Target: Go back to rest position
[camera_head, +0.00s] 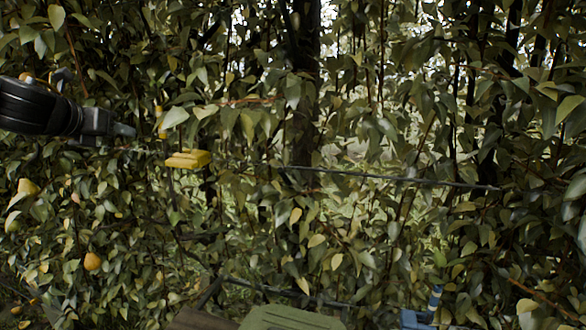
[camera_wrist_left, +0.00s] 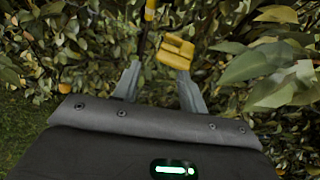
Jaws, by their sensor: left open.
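My left gripper (camera_head: 135,137) reaches in from the left, in front of the foliage. It also shows in the left wrist view (camera_wrist_left: 156,72), where its two grey fingers stand apart with no pear between them. A yellow blocky piece (camera_head: 188,159) is just right of the fingers in the head view. In the wrist view this yellow piece (camera_wrist_left: 176,52) overlaps the right fingertip; I cannot tell if they touch. Yellow pears hang at left, one upper pear (camera_head: 28,186) and one lower pear (camera_head: 92,261). My right gripper is not seen.
Dense leaves and branches fill most of the view around the left gripper. A dark wire (camera_head: 400,178) runs across the foliage. A green flat-topped object (camera_head: 290,319) and a blue object (camera_head: 420,317) show at the bottom edge. A dark trunk (camera_head: 305,90) stands behind.

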